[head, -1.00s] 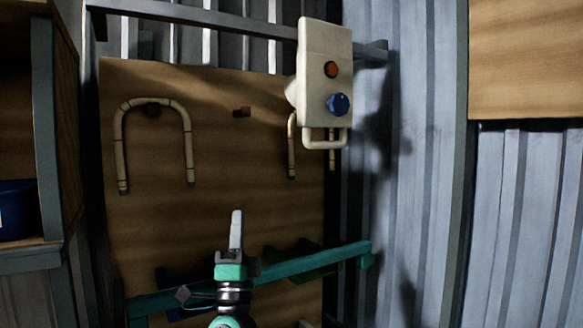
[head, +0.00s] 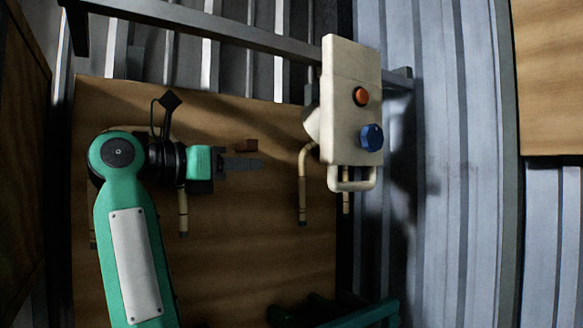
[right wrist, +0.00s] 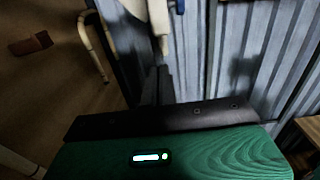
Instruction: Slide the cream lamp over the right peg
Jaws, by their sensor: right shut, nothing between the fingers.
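A cream box-shaped unit (head: 345,90) with an orange button and a blue knob hangs in front of the rail, and may be the cream lamp. A pale cone juts from its left side and a handle loop sits below. It also shows at the top of the right wrist view (right wrist: 158,18). My right gripper (head: 256,163) is shut and empty, pointing right, just below the peg in the picture and left of the unit. My left gripper is not in view.
A bent cane (head: 303,185) hangs partly behind the cream unit. Another cane (head: 183,212) is mostly hidden by my right arm. A grey rail (head: 230,28) crosses above the board (head: 250,255). A green bar (head: 365,315) runs low at right.

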